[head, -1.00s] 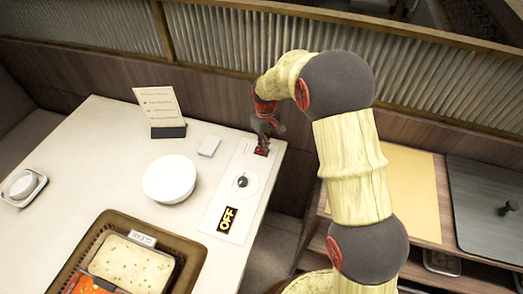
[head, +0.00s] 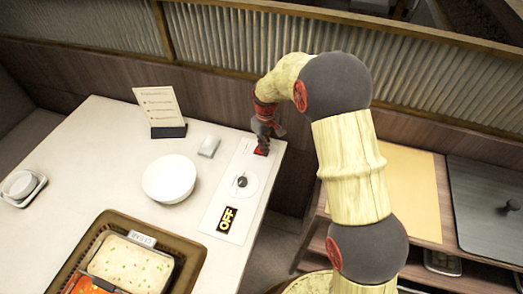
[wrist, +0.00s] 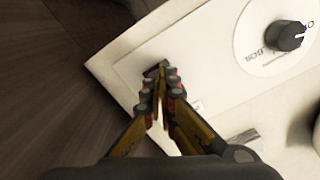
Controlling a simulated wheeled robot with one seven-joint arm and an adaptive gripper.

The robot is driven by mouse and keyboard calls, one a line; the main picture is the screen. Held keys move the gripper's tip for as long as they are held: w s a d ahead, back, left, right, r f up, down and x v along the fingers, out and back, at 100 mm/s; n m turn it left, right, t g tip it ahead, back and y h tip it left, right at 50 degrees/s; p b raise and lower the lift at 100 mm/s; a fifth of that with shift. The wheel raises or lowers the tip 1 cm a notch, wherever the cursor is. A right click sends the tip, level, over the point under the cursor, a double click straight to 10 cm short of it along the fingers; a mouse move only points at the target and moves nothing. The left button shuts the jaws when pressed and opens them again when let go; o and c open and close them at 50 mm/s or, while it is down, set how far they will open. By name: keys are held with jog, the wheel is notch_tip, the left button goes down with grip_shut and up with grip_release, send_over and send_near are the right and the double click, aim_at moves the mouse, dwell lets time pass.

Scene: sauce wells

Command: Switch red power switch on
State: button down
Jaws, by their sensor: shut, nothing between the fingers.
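The red power switch (head: 262,151) sits near the far end of a white control panel (head: 217,205) on the table. My gripper (head: 266,138) points down right at the switch and partly hides it. In the wrist view my gripper (wrist: 160,75) is shut with its fingertips together over a small dark part of the switch (wrist: 152,70). Whether they touch it I cannot tell. A black knob (head: 242,182) sits mid-panel on a round dial; the knob also shows in the wrist view (wrist: 289,36).
A white bowl (head: 169,179) and a small white box (head: 209,146) stand left of the panel. A menu stand (head: 160,110) is behind them. A brown basket (head: 195,252) with food containers is at the front. A wooden wall (head: 215,105) rises behind the table.

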jog(key=shift+r+p, duration=2.7)
jog(key=shift+r, duration=0.75)
